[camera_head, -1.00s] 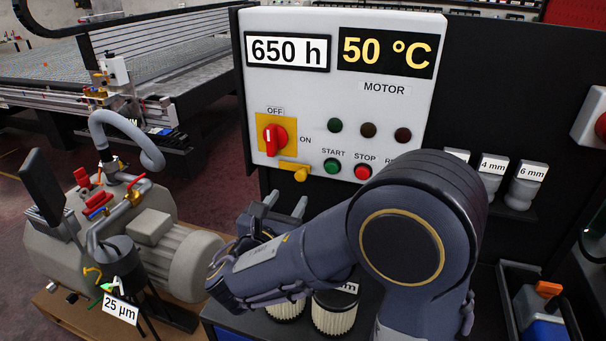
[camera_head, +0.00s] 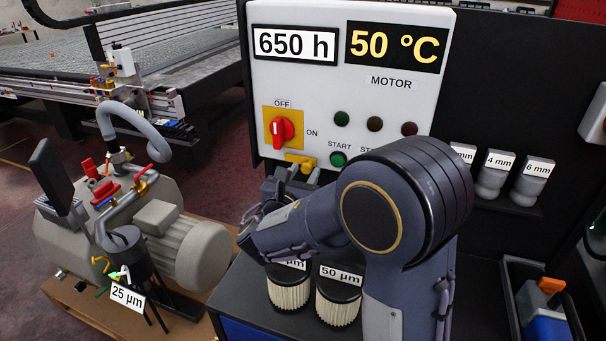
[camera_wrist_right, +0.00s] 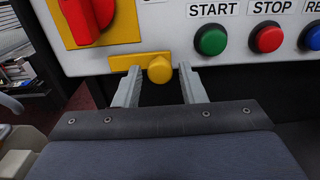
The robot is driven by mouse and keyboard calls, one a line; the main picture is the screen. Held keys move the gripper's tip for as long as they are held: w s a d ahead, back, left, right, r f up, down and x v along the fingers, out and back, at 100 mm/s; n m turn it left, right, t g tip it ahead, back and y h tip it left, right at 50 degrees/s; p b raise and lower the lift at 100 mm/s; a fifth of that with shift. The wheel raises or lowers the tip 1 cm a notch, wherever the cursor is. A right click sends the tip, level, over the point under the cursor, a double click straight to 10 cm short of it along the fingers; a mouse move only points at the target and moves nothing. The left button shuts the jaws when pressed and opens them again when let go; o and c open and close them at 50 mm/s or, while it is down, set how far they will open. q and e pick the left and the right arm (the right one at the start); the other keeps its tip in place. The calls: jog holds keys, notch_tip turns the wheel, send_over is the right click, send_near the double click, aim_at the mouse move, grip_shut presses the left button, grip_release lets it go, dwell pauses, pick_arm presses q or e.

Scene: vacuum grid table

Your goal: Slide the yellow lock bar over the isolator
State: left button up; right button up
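The red isolator knob (camera_head: 282,130) sits on a yellow plate (camera_head: 270,117) on the white control panel, its white mark upright toward OFF. The yellow lock bar (camera_head: 298,158) lies just below that plate, with a round yellow knob at its right end. The lock bar (camera_wrist_right: 126,62) and its round knob (camera_wrist_right: 159,69) also show in the right wrist view. My right gripper (camera_head: 296,172) is open at the lower edge of the panel. In the wrist view its two fingers (camera_wrist_right: 157,84) stand apart, either side of the round knob and just short of it. My left gripper is not seen.
Green START (camera_head: 338,159) and red STOP buttons (camera_wrist_right: 267,38) are right of the lock bar. Two pleated filters (camera_head: 288,290) stand on the black bench under my right arm. A grey pump (camera_head: 160,225) stands at left. Labelled fittings (camera_head: 491,178) sit on a right-hand shelf.

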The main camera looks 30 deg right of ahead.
grip_shut()
jog(key=shift+w+a+p, duration=0.3)
jog(key=shift+w+a, duration=1.15)
jog(key=shift+w, duration=0.25)
jog(key=shift+o, duration=1.5)
grip_release()
jog(key=shift+s, duration=0.1)
send_near(293, 159)
jog(key=v, duration=0.3)
jog(key=shift+b, duration=0.4)
